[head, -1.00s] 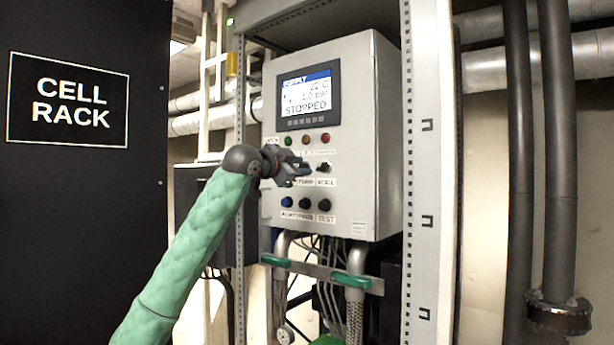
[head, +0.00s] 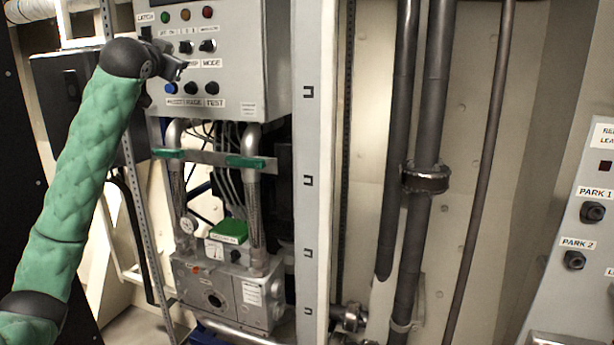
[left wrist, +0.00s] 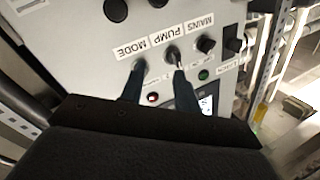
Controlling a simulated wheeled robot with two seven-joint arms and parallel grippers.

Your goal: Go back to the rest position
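My left arm (head: 75,170), in a green sleeve, rises from the lower left in the head view. Its gripper (head: 176,72) is in front of the grey control box (head: 265,50), just below the PUMP knob (head: 186,47) and left of the MODE label. In the left wrist view, the two dark fingers of the left gripper (left wrist: 159,88) are apart with nothing between them. They point at the panel near the MODE (left wrist: 139,64) and PUMP labels; whether they touch it I cannot tell. My right gripper is not in view.
Below the box are hoses with green handles (head: 245,162) and a grey pump block (head: 230,295). The rack post (head: 308,200) stands right of the box. Dark vertical pipes (head: 428,120) run along the wall. A panel with PARK knobs (head: 592,212) is at the far right.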

